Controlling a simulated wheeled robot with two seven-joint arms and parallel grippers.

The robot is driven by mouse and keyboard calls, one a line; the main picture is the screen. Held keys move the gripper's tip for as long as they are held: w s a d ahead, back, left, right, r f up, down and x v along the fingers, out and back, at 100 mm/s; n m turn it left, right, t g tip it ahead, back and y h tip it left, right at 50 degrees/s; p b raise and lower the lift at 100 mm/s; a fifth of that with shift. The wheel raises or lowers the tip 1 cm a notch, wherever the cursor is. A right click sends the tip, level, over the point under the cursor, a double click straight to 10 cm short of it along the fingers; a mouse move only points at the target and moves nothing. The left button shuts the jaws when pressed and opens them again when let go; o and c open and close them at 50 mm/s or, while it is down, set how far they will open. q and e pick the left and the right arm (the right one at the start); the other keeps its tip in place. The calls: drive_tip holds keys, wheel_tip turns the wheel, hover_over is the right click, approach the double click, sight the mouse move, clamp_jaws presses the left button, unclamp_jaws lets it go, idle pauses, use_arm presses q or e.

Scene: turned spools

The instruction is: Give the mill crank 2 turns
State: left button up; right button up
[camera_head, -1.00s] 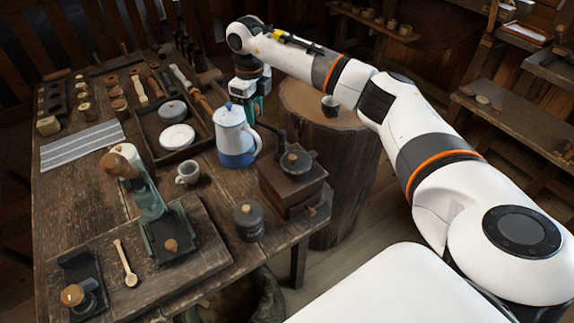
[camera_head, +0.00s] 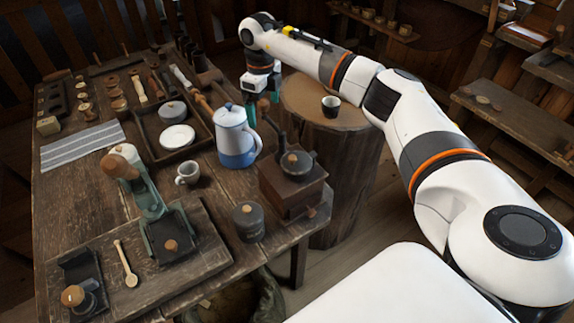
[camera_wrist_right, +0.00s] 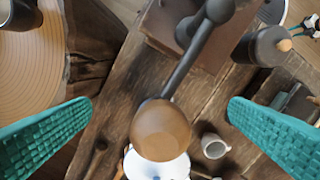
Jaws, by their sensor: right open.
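The mill (camera_head: 292,186) is a dark wooden box with a dark metal top, near the table's right edge. Its dark crank arm (camera_head: 273,128) slants up and back from the top. The crank's round wooden knob (camera_wrist_right: 160,130) shows in the right wrist view, with the crank arm (camera_wrist_right: 192,58) running up from it to the mill. My right gripper (camera_head: 263,106) is open above the crank's outer end. In the wrist view its teal fingers stand wide apart on either side of the knob, with clear gaps. My left gripper is not in view.
A white and blue pot (camera_head: 236,140) stands close left of the crank. A small mug (camera_head: 187,173) and a dark lidded jar (camera_head: 249,221) are nearby.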

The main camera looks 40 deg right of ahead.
wheel_tip(320, 180, up, 7)
drive_tip(key=p, duration=0.5)
idle(0.5)
drive_tip(key=shift+s+f, duration=0.1)
